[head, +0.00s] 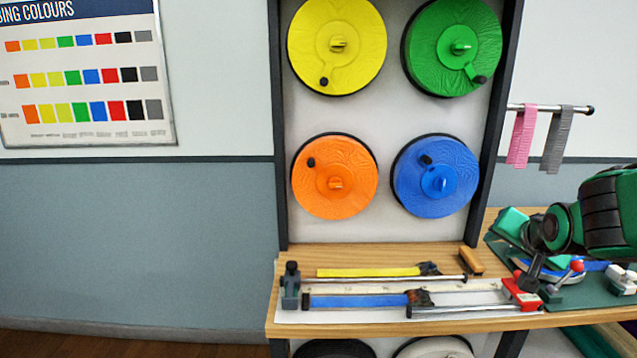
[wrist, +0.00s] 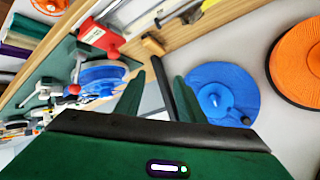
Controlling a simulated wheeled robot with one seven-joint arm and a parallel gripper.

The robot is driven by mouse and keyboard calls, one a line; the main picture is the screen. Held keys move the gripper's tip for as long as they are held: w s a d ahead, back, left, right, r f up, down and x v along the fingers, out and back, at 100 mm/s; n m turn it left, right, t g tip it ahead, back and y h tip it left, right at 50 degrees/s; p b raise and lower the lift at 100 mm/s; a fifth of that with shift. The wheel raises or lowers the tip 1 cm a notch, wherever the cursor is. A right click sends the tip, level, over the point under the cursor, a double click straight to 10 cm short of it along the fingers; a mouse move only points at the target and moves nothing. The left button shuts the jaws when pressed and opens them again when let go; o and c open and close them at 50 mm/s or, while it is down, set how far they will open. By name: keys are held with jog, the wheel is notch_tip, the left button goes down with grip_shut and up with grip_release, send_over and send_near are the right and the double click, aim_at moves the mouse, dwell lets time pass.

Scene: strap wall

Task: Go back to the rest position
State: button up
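My gripper (wrist: 157,88) shows in the wrist view with its two green fingers apart and nothing between them. In the head view my green and black arm (head: 608,212) reaches in from the right edge, over the right end of the bench. The gripper's fingertips are hard to make out there against the bench items. The wrist view looks past the fingers to the blue disc (wrist: 222,92) and the rack's dark post. I cannot tell the exact distance to them, but no contact shows.
The rack holds yellow (head: 360,65), green (head: 435,35), orange (head: 350,200) and blue discs. On the wooden bench (head: 375,258) lie a yellow strap (head: 365,272), a blue strap (head: 355,301) and a red clamp block (head: 521,292). Pink and grey straps (head: 556,140) hang at right. Left is clear.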

jog(key=s+f+g+y, duration=0.1)
jog(key=s+f+g, duration=0.1)
jog(key=s, duration=0.7)
jog(key=s+f+n+g+y, duration=0.1)
jog(key=s+g, duration=0.3)
jog(key=s, duration=0.6)
jog(key=s+f+n+g, duration=0.1)
jog(key=s+f+g, duration=0.3)
jog(key=s, duration=0.6)
jog(key=shift+s+d+y, duration=0.15)
jog(key=shift+d+y, duration=0.15)
jog(key=shift+y, duration=0.1)
jog(key=shift+f, duration=0.1)
jog(key=shift+w+f, duration=0.25)
jog(key=shift+w, duration=0.4)
jog(key=shift+c, duration=0.6)
